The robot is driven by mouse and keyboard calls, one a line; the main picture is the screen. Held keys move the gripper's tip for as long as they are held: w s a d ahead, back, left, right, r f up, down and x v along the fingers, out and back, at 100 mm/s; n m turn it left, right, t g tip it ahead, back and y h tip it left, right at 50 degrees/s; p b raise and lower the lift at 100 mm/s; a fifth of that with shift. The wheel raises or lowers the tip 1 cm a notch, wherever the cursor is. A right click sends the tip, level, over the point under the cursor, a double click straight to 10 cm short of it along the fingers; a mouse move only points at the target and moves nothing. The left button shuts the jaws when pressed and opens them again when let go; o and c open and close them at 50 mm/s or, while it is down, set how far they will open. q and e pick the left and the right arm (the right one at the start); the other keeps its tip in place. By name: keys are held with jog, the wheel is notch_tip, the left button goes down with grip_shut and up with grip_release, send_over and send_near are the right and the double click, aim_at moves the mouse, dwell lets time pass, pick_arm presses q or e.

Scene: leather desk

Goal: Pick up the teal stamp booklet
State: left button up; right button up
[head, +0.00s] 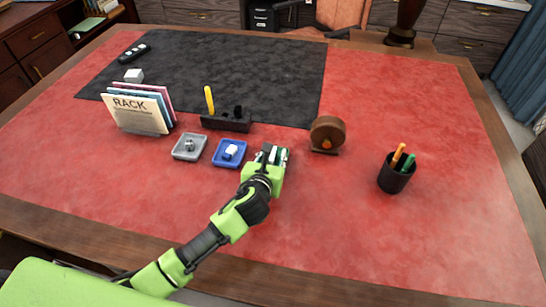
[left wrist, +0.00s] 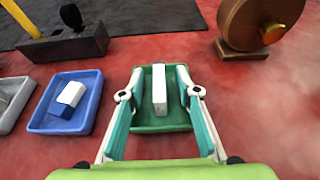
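The left wrist view shows a small green tray (left wrist: 161,126) holding a narrow upright item (left wrist: 159,90) with a pale, nearly white top. Its sides are hard to see, so I cannot confirm that it is the teal stamp booklet. My left gripper (left wrist: 161,78) is open, with one finger on each side of this item and a gap to it on both sides. In the head view my left gripper (head: 274,153) reaches down to the desk right of the blue tray (head: 230,153) and mostly hides the green tray. My right gripper is not in view.
A grey tray (head: 189,147) and the blue tray, each with a small item, stand to the left. A black holder (head: 226,120) with a yellow pencil is behind. A round brown dispenser (head: 327,133) and a pen cup (head: 396,174) stand right. The front red desk surface is free.

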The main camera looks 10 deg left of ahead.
pick_arm(q)
grip_shut()
jog(key=shift+r, duration=0.15)
